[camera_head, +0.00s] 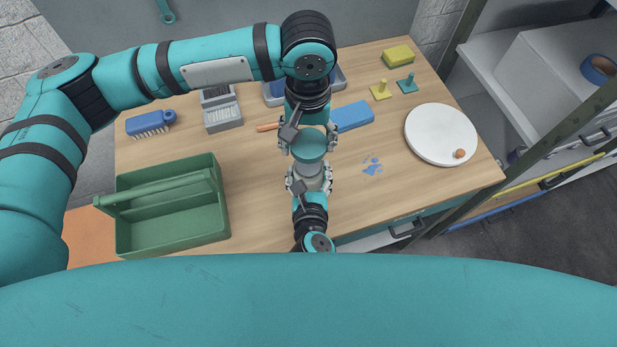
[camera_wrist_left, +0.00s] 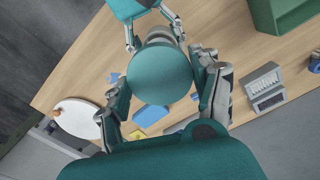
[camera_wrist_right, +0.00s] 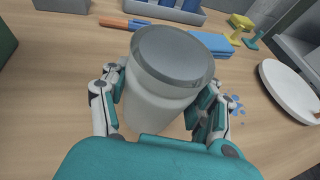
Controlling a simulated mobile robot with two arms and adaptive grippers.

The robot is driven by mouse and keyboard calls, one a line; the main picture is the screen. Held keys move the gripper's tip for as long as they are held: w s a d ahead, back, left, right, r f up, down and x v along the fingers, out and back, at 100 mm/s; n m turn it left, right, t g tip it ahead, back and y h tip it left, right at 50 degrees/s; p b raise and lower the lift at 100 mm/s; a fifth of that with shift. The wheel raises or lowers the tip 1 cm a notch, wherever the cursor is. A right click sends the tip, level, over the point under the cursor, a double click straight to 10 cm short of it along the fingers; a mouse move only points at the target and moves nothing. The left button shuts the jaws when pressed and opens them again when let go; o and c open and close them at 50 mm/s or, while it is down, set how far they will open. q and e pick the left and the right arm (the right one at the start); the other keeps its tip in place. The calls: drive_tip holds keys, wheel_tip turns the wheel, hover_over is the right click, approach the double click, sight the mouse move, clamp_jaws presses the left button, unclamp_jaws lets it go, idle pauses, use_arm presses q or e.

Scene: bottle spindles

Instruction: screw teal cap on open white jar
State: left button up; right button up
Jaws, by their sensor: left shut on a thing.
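The teal cap (camera_head: 309,145) is a round disc between the fingers of my left gripper (camera_head: 308,137); it fills the middle of the left wrist view (camera_wrist_left: 160,75). My left gripper is shut on the cap. The white jar (camera_head: 309,180) is below it, between the fingers of my right gripper (camera_head: 309,184), which look closed against its sides. In the right wrist view the jar (camera_wrist_right: 160,100) looks roughly upright with a grey round top; whether this is its open mouth is unclear. The cap does not show there.
A green toolbox (camera_head: 122,222) stands at left. A blue brush (camera_head: 150,123) and grey rack (camera_head: 222,115) lie behind it. Bare wood surrounds the jar.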

sight(308, 166)
drive_tip(key=c, duration=0.9)
use_arm(q)
drive_tip(key=shift+s+f, duration=0.1)
drive_tip(key=shift+f, duration=2.4)
drive_tip(key=shift+f, duration=0.1)
drive_tip(key=shift+f, duration=0.75)
drive_tip(key=shift+f, duration=0.6)
use_arm(e)
clamp_jaws()
